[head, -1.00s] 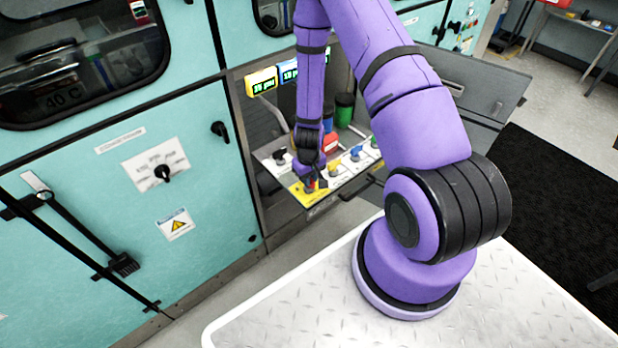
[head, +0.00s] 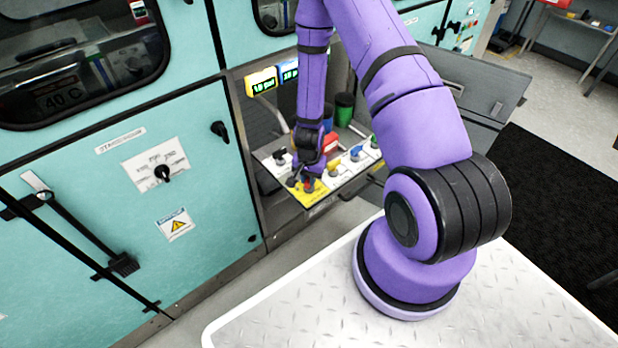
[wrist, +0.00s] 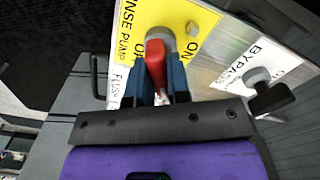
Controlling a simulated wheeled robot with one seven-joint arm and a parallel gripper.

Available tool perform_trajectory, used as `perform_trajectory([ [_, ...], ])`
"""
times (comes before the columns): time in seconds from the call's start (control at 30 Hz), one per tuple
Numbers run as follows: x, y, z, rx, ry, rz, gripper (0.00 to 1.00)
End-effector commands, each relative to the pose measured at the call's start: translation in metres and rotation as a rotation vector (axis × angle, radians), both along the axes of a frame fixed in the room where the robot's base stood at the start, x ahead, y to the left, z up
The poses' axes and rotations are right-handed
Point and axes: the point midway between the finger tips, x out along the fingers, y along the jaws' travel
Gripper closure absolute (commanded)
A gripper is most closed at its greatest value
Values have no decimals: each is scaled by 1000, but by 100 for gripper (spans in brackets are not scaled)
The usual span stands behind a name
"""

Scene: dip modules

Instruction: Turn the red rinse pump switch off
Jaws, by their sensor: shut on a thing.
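The red rinse pump switch (wrist: 157,62) sits on a round grey base on a yellow plate (wrist: 185,14) in the wrist view. The plate reads "RINSE PUMP", with "ON" to the right of the switch and a partly hidden word starting with "O" to its left. My gripper (wrist: 163,80) is shut on the red handle, with a blue finger on each side. The handle points down toward my gripper in the wrist view.
A black bypass knob (wrist: 272,98) stands close right of my gripper in the wrist view. In the head view, a blue knob (head: 356,153) and other knobs line the panel. A green cabinet door (head: 90,220) stands left; an open grey flap (head: 470,85) is behind right.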

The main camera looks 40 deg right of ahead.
Motion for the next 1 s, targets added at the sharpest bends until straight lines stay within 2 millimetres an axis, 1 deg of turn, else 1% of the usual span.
perform_trajectory([
  [0.2, 0, 1, 0, 1, 1, -200, 100],
  [0.5, 0, 0, 0, 1, 1, -419, 100],
  [0.7, 0, 1, 0, 2, 1, -508, 100],
  [1.0, 0, 1, 0, 2, 1, -560, 100],
])
